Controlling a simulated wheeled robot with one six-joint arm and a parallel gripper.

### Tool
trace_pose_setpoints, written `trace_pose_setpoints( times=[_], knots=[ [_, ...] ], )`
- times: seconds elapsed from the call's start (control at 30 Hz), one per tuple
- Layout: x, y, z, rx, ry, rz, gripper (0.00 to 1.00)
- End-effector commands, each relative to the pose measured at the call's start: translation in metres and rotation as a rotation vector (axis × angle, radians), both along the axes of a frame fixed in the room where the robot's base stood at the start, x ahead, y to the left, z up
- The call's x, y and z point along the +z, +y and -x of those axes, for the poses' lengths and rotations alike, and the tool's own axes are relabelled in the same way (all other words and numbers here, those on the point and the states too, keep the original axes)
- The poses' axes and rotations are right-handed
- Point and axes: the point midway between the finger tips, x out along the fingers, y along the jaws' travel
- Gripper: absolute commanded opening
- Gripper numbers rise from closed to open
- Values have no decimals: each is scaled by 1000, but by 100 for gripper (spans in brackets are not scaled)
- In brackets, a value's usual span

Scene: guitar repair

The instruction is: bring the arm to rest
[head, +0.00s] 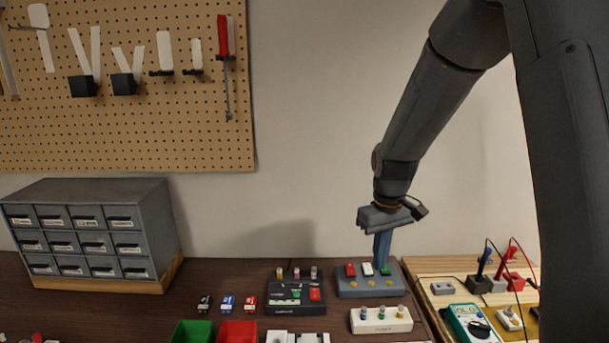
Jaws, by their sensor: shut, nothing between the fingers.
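My arm comes down from the upper right in the head view. My gripper (381,248) points down, its fingers together with nothing between them. The fingertips are just above or behind a blue-grey block (365,287) that carries red, white and green pieces; I cannot tell whether they touch it.
Green (192,332) and red (238,332) bins are at the front. A drawer cabinet (95,232) stands left; a multimeter (468,323) lies right. A pegboard (130,130) hangs behind.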

Motion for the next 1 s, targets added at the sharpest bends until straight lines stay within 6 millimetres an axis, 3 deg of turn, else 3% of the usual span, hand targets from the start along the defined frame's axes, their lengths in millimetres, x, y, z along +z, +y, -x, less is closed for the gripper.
trace_pose_setpoints(
  times=[0.03,0.3,0.5,0.7,1.0],
  knots=[
    [0,0,19,-31,-8,-2,0],
    [-7,0,115,-220,-54,-16,0],
    [-15,0,166,-316,-75,-27,0],
    [-18,0,182,-348,-82,-31,0],
    [-18,0,180,-341,-82,-29,0]
  ],
)
